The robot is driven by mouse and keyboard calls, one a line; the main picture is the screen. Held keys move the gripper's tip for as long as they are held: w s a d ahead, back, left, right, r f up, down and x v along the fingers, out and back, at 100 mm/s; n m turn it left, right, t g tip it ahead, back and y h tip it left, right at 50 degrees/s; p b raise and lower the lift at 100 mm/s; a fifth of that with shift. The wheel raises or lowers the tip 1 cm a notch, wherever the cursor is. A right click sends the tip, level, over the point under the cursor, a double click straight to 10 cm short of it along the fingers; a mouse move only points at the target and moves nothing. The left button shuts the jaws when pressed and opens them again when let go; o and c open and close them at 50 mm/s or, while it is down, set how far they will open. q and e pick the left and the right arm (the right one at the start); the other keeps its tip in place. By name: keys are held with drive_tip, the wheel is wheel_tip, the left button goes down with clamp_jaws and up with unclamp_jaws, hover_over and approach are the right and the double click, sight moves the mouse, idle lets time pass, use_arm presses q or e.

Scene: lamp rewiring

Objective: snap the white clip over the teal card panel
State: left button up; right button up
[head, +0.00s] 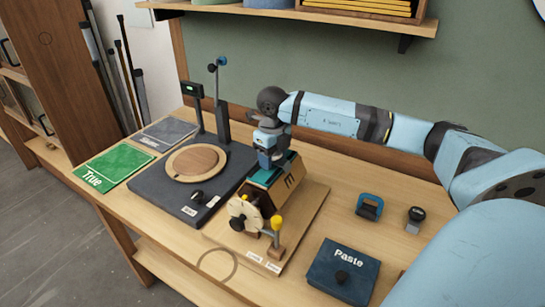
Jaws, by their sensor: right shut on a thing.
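The teal card panel (262,177) lies on top of a tan block with a slanted face, on a wooden board at the table's middle. My right gripper (265,160) reaches in from the right and points down just over the panel. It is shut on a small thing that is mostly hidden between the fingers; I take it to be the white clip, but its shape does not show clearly. I cannot tell whether this thing touches the panel. My left gripper is not in view.
A dark base with a round wooden disc (196,161) and upright posts stands left of the block. A cream wheel (245,215) and a yellow-topped peg (276,228) stand in front. A blue bracket (369,206), a dark stamp-like item (415,218) and the "Paste" box (343,271) sit right.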

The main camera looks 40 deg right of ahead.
drive_tip(key=shift+s+a+f+b, duration=0.1)
drive_tip(key=shift+f+b, duration=0.2)
drive_tip(key=shift+f, duration=0.1)
idle(1.7)
drive_tip(key=o, duration=1)
drive_tip(key=shift+s, duration=0.1)
drive_tip(key=o, duration=0.3)
drive_tip(key=shift+o, duration=0.2)
drive_tip(key=shift+w+r+p, duration=0.2)
drive_tip(key=shift+r+p, duration=0.35)
drive_tip(key=shift+r, duration=0.35)
drive_tip(key=shift+r+p, duration=1.7)
drive_tip(key=shift+r, duration=1.55)
drive_tip(key=shift+f, duration=0.1)
